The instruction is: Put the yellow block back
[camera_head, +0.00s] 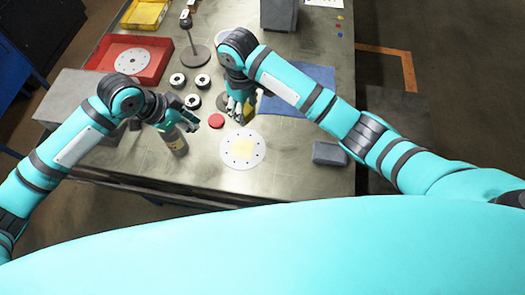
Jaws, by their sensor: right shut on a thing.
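A pale yellow square (243,147) shows on a white round disc (257,150) with small holes near the table's front edge. It looks flat, and I cannot tell whether it is a block or a marking. My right gripper (238,112) is just behind the disc, pointing down. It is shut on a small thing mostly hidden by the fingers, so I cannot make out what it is. My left gripper (192,113) is left of it, with its fingers apart and nothing visible between them.
A red round piece (216,121) lies between the grippers. Several black-and-white rings (178,80) lie behind. A red tray (152,72) holds another disc, with a yellow tray (145,13) behind it. A blue mat (300,93) and grey block (329,153) are at right.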

